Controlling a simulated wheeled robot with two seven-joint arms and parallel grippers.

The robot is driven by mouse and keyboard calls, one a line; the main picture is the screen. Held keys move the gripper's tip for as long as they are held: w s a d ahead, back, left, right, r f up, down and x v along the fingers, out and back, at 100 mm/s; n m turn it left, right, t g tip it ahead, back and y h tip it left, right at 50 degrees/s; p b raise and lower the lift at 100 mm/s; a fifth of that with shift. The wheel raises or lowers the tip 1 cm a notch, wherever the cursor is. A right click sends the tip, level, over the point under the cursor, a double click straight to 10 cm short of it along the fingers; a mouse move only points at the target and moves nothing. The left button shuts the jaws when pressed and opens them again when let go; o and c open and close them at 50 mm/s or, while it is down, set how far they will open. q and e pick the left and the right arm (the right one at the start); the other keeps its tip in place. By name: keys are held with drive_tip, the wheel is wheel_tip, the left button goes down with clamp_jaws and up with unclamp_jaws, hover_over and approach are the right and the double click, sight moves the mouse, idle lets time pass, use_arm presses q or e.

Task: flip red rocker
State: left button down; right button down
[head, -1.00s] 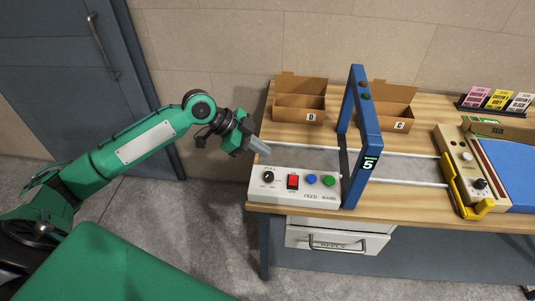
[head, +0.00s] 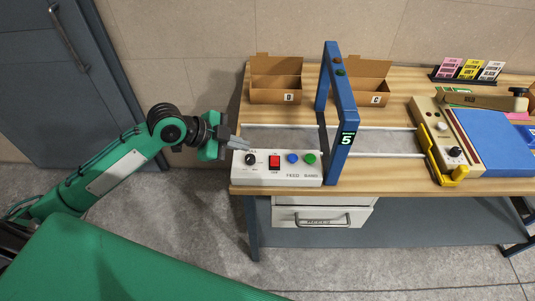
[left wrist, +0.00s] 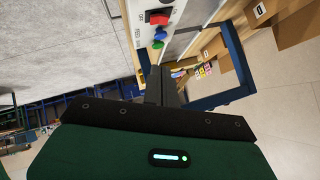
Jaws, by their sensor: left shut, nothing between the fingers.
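The red rocker (head: 274,162) is set in the white control panel (head: 250,178) at the front left of the table. It also shows in the left wrist view (left wrist: 157,17), near the top. A black knob (head: 250,158) is to its left, and a blue button (head: 292,158) and a green button (head: 310,159) are to its right. My left gripper (head: 241,145) is shut and empty at the panel's back left corner, left of the rocker and apart from it. In the left wrist view its fingers (left wrist: 160,85) point towards the panel side. My right gripper is not in view.
A blue arch (head: 341,115) with a green "5" display stands right of the panel over a grey belt (head: 385,141). Two cardboard boxes (head: 276,94) are behind. A beige press with a blue pad (head: 490,138) and yellow handle (head: 447,172) is at the right.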

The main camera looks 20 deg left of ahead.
sight(278, 158)
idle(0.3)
use_arm(q)
drive_tip(key=p+x, duration=0.3)
drive_tip(key=x, duration=0.6)
drive_tip(key=shift+w+d+p, duration=0.15)
drive_tip(key=shift+d+p, duration=0.05)
drive_tip(key=shift+p, duration=0.15)
drive_tip(key=f, duration=0.1)
drive_tip(key=w+f+p, duration=0.1)
drive_tip(key=f, duration=0.1)
drive_tip(key=shift+w, duration=0.15)
drive_tip(key=shift+w+a+f+p, duration=0.2)
drive_tip(key=shift+f+p, duration=0.1)
drive_tip(key=shift+f, duration=0.4)
